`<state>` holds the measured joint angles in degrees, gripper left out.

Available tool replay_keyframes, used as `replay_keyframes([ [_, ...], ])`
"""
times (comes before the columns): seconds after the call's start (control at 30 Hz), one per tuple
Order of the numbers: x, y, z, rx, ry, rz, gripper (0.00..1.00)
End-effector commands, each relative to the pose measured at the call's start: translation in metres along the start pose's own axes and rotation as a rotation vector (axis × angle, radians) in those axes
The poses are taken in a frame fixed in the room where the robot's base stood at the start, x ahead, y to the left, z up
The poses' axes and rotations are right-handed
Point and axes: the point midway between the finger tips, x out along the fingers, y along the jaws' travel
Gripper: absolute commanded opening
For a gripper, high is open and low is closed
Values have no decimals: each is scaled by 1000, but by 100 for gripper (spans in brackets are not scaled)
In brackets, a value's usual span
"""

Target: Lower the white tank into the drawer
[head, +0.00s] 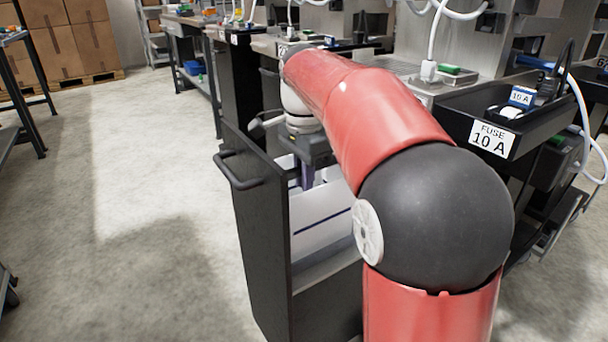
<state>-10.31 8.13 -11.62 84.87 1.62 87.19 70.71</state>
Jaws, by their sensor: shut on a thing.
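The white tank (322,222), with a dark blue line across its side, is in the head view behind the drawer's front panel. The tall black drawer (262,240) is pulled out, with a bar handle on its front. My gripper (307,176) points down from above and is shut on the top of the white tank. The tank's lower part is within the drawer, above a pale grey surface near its bottom. I cannot tell whether the tank touches that surface. My red arm hides the tank's right side and part of the drawer.
A black tray labelled "FUSE 10 A" (492,138) sticks out from the bench at the right, with white hoses around it. More benches line the back. Cardboard boxes (72,42) stand at the back left. The concrete floor left of the drawer is clear.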

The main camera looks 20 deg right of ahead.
Motion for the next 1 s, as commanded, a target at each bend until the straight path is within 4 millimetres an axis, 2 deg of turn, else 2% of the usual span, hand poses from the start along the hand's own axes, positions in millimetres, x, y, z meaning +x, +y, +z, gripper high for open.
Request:
replay_keyframes([
  [0.17,4,0,0,0,1,-4,0],
  [0.2,4,0,0,0,1,-4,14],
  [0.4,4,0,0,0,1,-3,38],
  [0.7,4,0,0,0,0,2,38],
  [0.77,-3,0,0,0,0,0,38],
  [1.0,-45,-1,0,0,1,-2,38],
])
